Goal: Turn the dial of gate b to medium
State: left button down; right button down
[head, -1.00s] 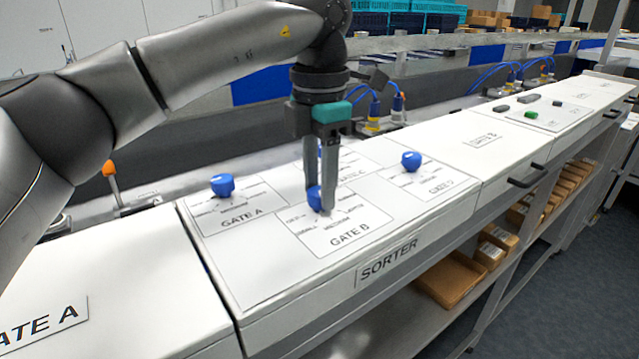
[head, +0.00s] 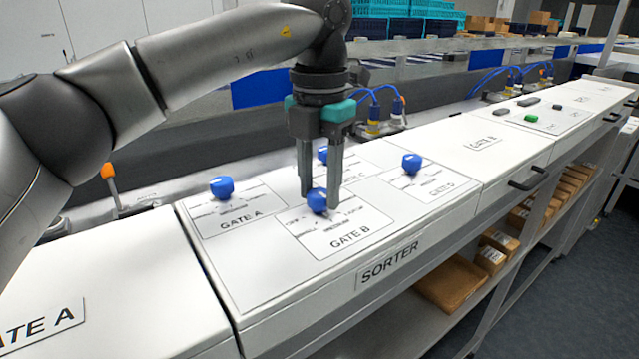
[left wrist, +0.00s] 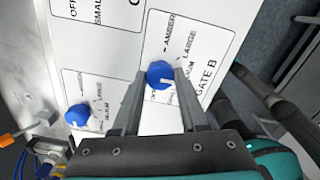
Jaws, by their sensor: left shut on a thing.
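The gate B dial (head: 317,201) is a round blue knob on a white plate labelled GATE B (head: 345,232), on the sorter top. My left gripper (head: 320,202) points down over it, one finger on each side. In the left wrist view the dial (left wrist: 159,75) sits between the tips of my left gripper (left wrist: 160,78), which is shut on it. Its white mark faces the lower right of that view, toward small print partly hidden by a finger. I cannot tell exactly which label it meets. My right gripper is not in view.
Blue dials of gate A (head: 221,187), gate C (head: 323,154) and gate D (head: 411,162) stand around gate B. Behind the panel are blue hoses (head: 375,100). An orange-tipped lever (head: 108,172) stands at left. The panel's front strip is clear.

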aim_at(319, 193)
pick_arm(q)
jog(key=shift+c, duration=2.2)
grip_release()
jog(key=shift+r, duration=0.5)
notch_tip(319, 193, up, 14)
jog(key=p, duration=0.2)
jog(key=shift+r+p, duration=0.15)
jog(key=shift+p, duration=0.25)
